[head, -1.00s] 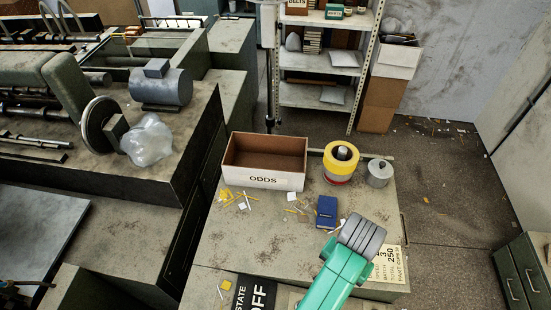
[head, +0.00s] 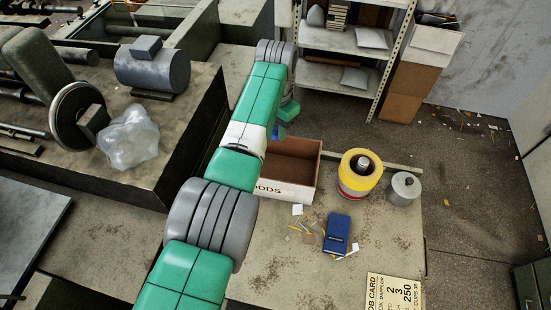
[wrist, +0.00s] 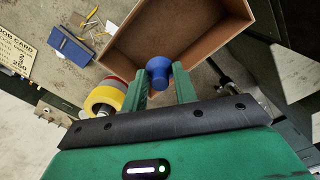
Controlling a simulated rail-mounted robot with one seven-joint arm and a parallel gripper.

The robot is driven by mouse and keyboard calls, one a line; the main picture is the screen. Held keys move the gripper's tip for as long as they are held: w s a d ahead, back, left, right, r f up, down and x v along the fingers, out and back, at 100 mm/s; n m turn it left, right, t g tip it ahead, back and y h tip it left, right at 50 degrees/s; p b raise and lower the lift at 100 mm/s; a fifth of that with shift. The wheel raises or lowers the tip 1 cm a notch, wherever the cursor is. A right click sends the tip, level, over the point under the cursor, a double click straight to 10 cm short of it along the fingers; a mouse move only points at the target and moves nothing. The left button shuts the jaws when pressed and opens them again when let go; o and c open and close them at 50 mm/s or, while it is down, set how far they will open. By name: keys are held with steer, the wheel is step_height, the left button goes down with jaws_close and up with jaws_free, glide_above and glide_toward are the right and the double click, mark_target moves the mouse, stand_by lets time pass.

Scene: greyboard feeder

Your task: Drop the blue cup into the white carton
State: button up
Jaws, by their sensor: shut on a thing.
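My gripper (wrist: 160,80) is shut on the blue cup (wrist: 158,70), with one green finger on each side of it in the wrist view. The carton (head: 298,191) is brown inside with a white front marked ODDS. In the wrist view the open carton (wrist: 222,56) lies beyond the cup, which overlaps its near edge and inside. In the head view a bit of the blue cup (head: 279,131) shows at the carton's back left, and my arm hides the rest of it and the carton's left part. The exact height over the carton is unclear.
A yellow and red roll (head: 359,176) and a grey lidded tin (head: 404,188) stand right of the carton. A blue notebook (head: 337,233) and scraps lie in front. A job card (head: 394,291) lies near the table's front. Shelving (head: 345,75) stands behind.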

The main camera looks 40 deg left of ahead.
steer(key=shift+s+f+b, duration=0.15)
steer(key=shift+f+b, duration=2.55)
steer(key=shift+f, duration=0.4)
steer(key=shift+r, duration=0.1)
steer(key=o, duration=1)
step_height(320, 180, up, 8)
steer(key=shift+f+p, duration=0.1)
steer(key=shift+p, duration=0.45)
